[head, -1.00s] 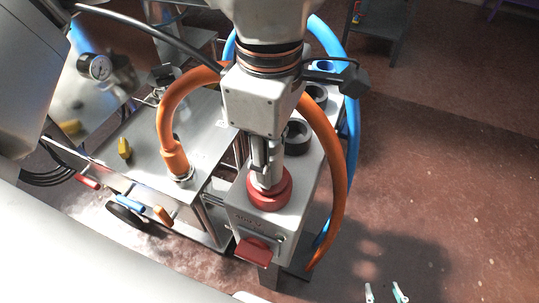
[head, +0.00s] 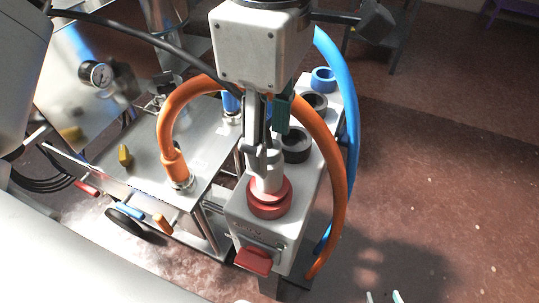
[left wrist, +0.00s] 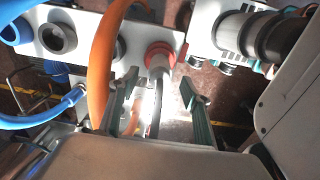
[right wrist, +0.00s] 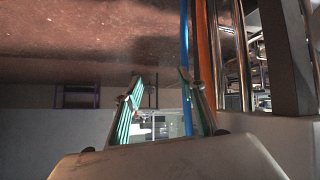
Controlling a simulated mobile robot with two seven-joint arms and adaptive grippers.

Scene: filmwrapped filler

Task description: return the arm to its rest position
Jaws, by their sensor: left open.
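My left gripper (head: 271,130) hangs above the narrow grey block in the head view, with one teal finger clearly showing. In the left wrist view the fingers of my left gripper (left wrist: 160,82) stand apart. A pale grey plug (head: 265,178) stands upright in a red ring (head: 268,207) on the block, below the gripper; the red ring also shows in the left wrist view (left wrist: 160,50). In the head view I cannot tell the exact gap between fingers and plug. My right gripper (right wrist: 160,78) is open, with nothing between its fingers; only its tips show at the head view's bottom edge.
An orange hose (head: 337,185) and a blue hose (head: 352,110) curve close around the block (head: 245,210), which has a red handle (head: 253,260). A metal cart (head: 145,180) with a gauge (head: 96,74) stands to the left. The floor (head: 450,190) at right is clear.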

